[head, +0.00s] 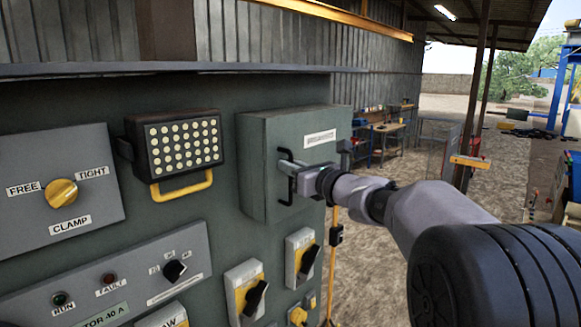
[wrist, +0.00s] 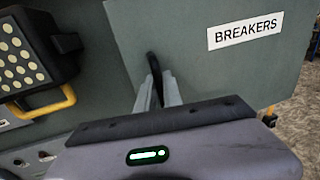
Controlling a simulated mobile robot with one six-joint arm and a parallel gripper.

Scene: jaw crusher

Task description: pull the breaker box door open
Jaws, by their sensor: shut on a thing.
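The breaker box (head: 262,165) is a grey-green box on the panel, with a white label on its door (head: 312,170). The label reads BREAKERS in the wrist view, where the door (wrist: 200,65) fills the upper middle. A black bar handle (head: 284,183) stands upright at the door's left side; its upper part also shows in the wrist view (wrist: 153,65). My gripper (head: 287,168) reaches in from the right and is shut on the handle (wrist: 153,65). The door appears closed against the box. The handle's lower part is hidden behind my gripper in the wrist view.
Left of the box hangs a lamp (head: 180,145) with a yellow handle. A clamp panel (head: 60,190) and rotary switches (head: 245,290) sit left and below. A metal ledge (head: 180,69) runs above. Open yard ground lies to the right.

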